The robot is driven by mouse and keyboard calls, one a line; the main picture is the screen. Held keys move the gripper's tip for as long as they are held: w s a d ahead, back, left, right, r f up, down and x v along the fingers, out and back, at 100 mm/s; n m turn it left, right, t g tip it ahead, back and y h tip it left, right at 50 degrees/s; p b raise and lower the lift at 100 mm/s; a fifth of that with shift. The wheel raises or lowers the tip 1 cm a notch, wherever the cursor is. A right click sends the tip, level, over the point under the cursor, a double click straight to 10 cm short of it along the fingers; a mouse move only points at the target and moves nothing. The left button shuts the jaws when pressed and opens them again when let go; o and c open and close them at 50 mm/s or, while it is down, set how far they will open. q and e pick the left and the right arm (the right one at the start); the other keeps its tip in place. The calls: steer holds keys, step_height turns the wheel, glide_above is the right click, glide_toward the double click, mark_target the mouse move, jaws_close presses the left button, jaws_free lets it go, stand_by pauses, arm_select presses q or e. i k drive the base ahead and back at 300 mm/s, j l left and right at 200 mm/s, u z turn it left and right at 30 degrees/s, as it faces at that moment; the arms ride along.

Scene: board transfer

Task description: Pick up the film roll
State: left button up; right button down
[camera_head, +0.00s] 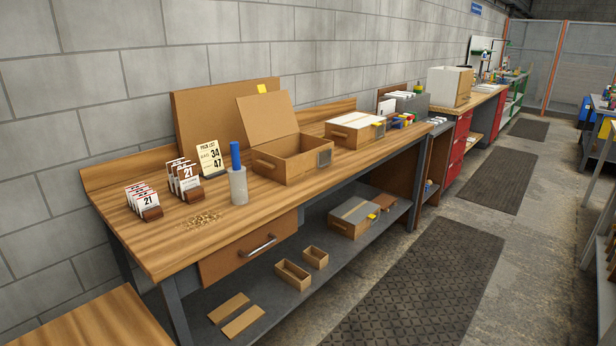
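The likely film roll (239,187) is a pale, translucent cylinder with a blue handle sticking up from its top. It stands upright on the wooden workbench (165,240), near the front edge and above the drawer. It is left of an open cardboard box (292,167) and right of the card holders. Nothing holds it. Neither of my grippers is in view.
A pack list sign (210,157) stands just behind the roll. Card holders (146,202) and small scattered pieces (201,220) lie to its left. A drawer (248,251) is below. Dark mats (420,285) cover open floor in front.

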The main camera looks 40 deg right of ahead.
mark_target(237, 175)
steer(key=z, duration=0.95)
steer(key=i+l+u, duration=0.15)
steer(key=i+l, duration=0.3)
steer(key=l, duration=0.15)
